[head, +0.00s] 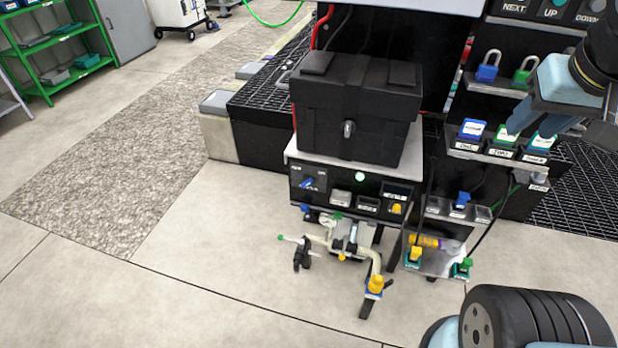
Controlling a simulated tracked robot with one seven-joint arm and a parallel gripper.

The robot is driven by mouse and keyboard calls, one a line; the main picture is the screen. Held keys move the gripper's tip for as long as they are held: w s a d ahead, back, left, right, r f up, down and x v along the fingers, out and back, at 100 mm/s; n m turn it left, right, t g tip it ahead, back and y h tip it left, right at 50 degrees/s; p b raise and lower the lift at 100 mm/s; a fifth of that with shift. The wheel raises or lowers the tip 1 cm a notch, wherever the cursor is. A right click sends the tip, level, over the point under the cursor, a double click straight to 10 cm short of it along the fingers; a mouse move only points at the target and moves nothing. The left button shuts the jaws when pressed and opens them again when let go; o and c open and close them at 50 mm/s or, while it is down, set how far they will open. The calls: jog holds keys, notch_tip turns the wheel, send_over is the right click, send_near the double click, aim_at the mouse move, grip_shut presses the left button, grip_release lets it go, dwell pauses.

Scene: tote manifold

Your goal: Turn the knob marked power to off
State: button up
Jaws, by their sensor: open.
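A dark control panel (352,190) sits under a black box on a small stand in the middle of the head view. At its left end is a blue knob (308,183) with small white marks above it. The marks are too small to read surely, so I cannot tell whether this is the knob marked power or which way it is set. My gripper (553,132) is at the right edge, partly cut off, with pale blue fingers apart. It is open and empty, well to the right of the panel, and hides part of the shelves behind it.
Pipes and a yellow-topped fitting (376,284) are below. Shelves with labelled blocks (471,130) and padlocks (488,66) stand right. The floor (190,270) at left front is clear.

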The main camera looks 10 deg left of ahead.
jog(key=w+a+f+n+g+h, duration=0.3)
jog(key=w+a+f, duration=0.2)
jog(key=w+f, duration=0.5)
jog(key=n+t+y, duration=0.2)
jog(key=n+t, duration=1.4)
jog(key=n, duration=0.7)
send_near(306, 186)
jog(key=w, duration=0.8)
jog(key=shift+w+d+r, duration=0.15)
jog(key=shift+w+r, duration=0.1)
jog(key=shift+w, duration=0.05)
jog(key=shift+c, duration=0.3)
grip_shut()
